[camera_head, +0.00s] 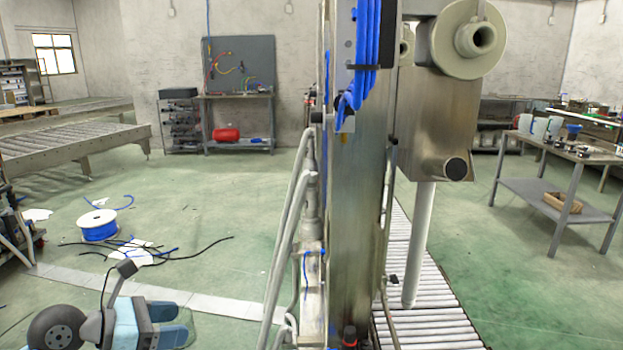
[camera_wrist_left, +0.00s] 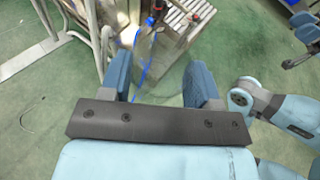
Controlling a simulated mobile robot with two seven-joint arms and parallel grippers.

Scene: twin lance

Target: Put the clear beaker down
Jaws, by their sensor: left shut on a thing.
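My left gripper (camera_head: 176,325) is at the lower left of the head view, low in front of the green floor. Its two blue fingers are shut on the clear beaker (camera_head: 192,327), whose faint outline shows at the fingertips. In the left wrist view the see-through beaker (camera_wrist_left: 166,82) sits between the two fingers (camera_wrist_left: 165,85), with floor and blue cable showing through it. I see no surface directly under the beaker. Blue and grey robot parts, likely my right arm, show at the right of the wrist view; its gripper state is unclear.
A tall metal machine column (camera_head: 357,200) blocks the centre, with a roller conveyor (camera_head: 430,318) at its foot. A workbench (camera_head: 570,152) with several items stands at the right. A cable spool (camera_head: 98,226) and loose cables lie on the left floor.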

